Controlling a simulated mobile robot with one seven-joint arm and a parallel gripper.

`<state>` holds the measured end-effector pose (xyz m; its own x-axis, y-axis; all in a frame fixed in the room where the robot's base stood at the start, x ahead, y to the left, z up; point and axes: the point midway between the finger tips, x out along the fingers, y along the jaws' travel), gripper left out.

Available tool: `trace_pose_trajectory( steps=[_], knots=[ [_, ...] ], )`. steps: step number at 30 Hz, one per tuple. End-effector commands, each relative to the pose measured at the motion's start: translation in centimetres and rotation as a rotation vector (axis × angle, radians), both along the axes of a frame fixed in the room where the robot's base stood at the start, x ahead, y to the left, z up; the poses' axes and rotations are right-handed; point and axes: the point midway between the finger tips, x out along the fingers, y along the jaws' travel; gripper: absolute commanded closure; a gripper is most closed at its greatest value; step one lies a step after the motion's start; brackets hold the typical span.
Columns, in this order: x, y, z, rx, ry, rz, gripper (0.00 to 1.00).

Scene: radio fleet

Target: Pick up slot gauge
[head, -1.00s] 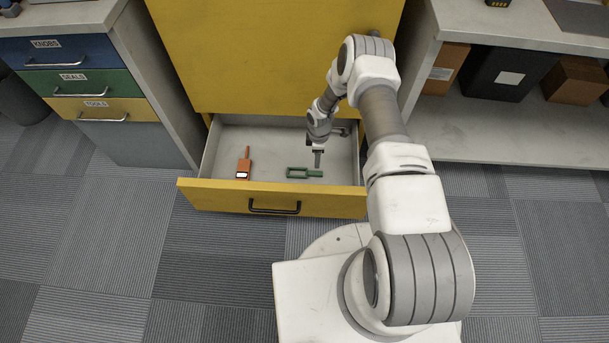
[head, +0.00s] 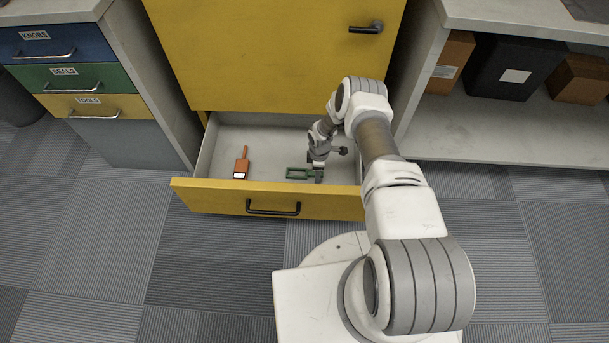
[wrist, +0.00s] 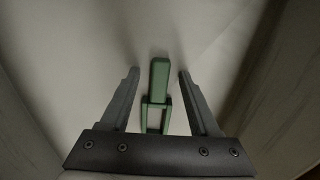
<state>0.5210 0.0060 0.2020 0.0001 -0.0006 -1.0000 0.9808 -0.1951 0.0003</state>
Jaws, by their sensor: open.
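The slot gauge (head: 298,173) is a green piece with a rectangular open frame and a short bar handle. It lies on the floor of the open yellow drawer (head: 225,197), right of the middle. My gripper (head: 318,174) is down in the drawer at the gauge's handle end. In the wrist view my gripper (wrist: 158,75) is open, and the green gauge (wrist: 159,80) lies between its two fingers with a gap on each side.
An orange tool with a white display (head: 241,166) lies in the drawer's left part. The drawer walls stand close around my gripper. A yellow cabinet (head: 260,60) rises behind, with a drawer unit (head: 75,80) at left and a shelf (head: 500,130) at right.

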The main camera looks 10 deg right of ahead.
Motion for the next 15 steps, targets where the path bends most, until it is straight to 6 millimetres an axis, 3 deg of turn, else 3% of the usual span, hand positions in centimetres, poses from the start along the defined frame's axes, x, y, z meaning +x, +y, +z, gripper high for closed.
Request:
trace_pose_trajectory(
  steps=[3,13,15],
  knots=[
    [0.03,0.01,0.15,0.0,-0.001,0.0,0.38],
    [0.03,0.01,0.16,0.0,-0.001,0.0,0.97],
    [0.03,0.01,0.16,0.0,-0.001,0.0,1.0]
  ],
)
